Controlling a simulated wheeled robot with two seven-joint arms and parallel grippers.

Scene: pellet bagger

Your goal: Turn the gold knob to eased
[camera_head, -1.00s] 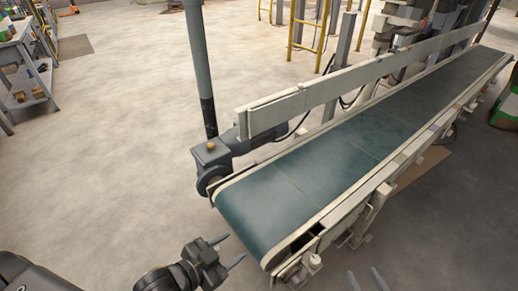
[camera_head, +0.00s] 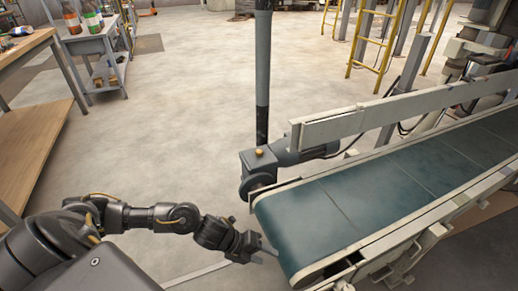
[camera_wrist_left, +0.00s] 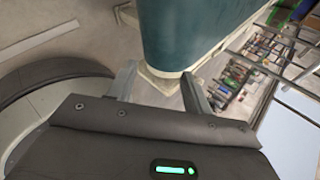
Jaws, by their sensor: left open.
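The gold knob (camera_head: 259,152) is a small round knob on top of the grey motor box (camera_head: 259,168) at the conveyor's near left corner. Its setting is too small to read. My left gripper (camera_head: 268,247) is open and empty, below the knob in the head view and apart from it, close to the rounded end of the belt. In the left wrist view my two fingers (camera_wrist_left: 158,88) are spread, with the teal belt end (camera_wrist_left: 180,35) beyond them. The knob does not show in the wrist view. My right gripper is not in view.
The conveyor (camera_head: 350,205) runs from bottom centre to upper right, with a pale side rail (camera_head: 390,112). A dark post (camera_head: 262,75) stands behind the motor box. A wooden-topped bench (camera_head: 40,125) and a bottle table (camera_head: 92,40) are at left. Open floor (camera_head: 180,120) lies between.

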